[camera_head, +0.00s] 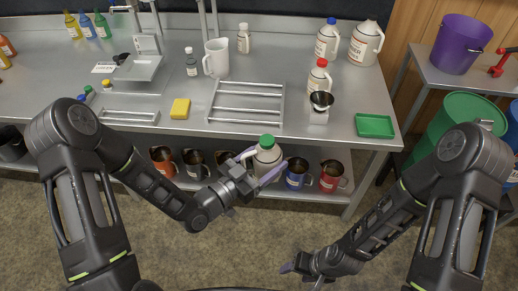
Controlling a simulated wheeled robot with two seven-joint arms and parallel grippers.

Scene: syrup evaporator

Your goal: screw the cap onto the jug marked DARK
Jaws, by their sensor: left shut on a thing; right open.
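A cream jug (266,161) with a green cap (267,141) on its top is held upright just in front of the table's front edge. My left gripper (263,171) is shut on this jug, with a finger on each side of it. Its label is mostly hidden by the gripper, so I cannot read whether it says DARK. I cannot tell how tightly the green cap sits. My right gripper (297,267) is open and empty, low over the floor, to the right of and well below the jug.
On the steel table (200,95) stand a red-capped jug (319,79), a blue-capped jug (327,43) and a larger jug (365,46). A wire rack (246,103), a yellow sponge (180,109) and a green tray (375,126) lie near the front. Several mugs stand on the lower shelf.

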